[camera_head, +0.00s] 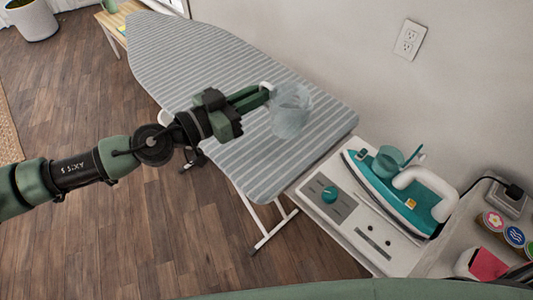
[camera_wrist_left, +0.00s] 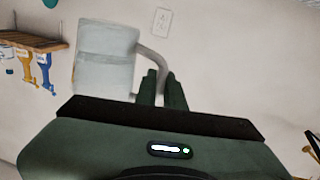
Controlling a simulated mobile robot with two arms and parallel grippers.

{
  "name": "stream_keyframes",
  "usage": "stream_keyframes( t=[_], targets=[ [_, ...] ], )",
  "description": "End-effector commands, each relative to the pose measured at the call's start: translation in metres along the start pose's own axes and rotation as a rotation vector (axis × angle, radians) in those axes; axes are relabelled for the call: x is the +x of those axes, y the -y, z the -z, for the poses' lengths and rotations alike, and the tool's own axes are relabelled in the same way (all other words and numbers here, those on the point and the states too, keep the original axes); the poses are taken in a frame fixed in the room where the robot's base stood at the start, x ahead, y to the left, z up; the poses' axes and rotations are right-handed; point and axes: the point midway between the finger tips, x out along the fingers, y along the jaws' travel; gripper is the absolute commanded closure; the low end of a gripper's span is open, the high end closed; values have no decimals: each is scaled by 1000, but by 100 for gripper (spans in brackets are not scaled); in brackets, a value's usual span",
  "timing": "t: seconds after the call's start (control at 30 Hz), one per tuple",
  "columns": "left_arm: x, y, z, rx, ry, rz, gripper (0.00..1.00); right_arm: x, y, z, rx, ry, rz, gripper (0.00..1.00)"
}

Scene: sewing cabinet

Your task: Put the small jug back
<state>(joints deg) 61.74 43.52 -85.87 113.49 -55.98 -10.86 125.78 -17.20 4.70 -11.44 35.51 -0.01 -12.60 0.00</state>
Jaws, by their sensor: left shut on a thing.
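My right gripper is not in view.
A teal and white iron (camera_head: 400,190) lies on a white unit with a teal knob (camera_head: 329,194), right of the board. Round patterned items (camera_head: 514,236) and a pink and white item (camera_head: 487,264) are at the lower right. Wooden floor is open at left.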

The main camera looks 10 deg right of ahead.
Motion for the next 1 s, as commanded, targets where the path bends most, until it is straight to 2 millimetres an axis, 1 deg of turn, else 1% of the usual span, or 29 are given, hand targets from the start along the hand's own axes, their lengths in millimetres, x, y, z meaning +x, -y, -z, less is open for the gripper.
stream_keyframes(
  t=[0.27,0.37,0.5,0.6,0.67,0.73,1.0],
  targets=[
    [7,21,7,-9,1,-48,100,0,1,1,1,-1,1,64],
    [8,33,13,-7,1,-60,100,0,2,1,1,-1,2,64],
    [7,58,26,-2,1,-70,100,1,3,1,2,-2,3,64],
    [6,66,26,-2,3,-73,100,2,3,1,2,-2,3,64],
    [6,69,19,-6,3,-72,100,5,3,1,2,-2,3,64],
    [6,70,5,-8,3,-74,100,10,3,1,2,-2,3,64],
    [6,74,-64,-11,3,-72,100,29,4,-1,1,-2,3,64]
  ],
)
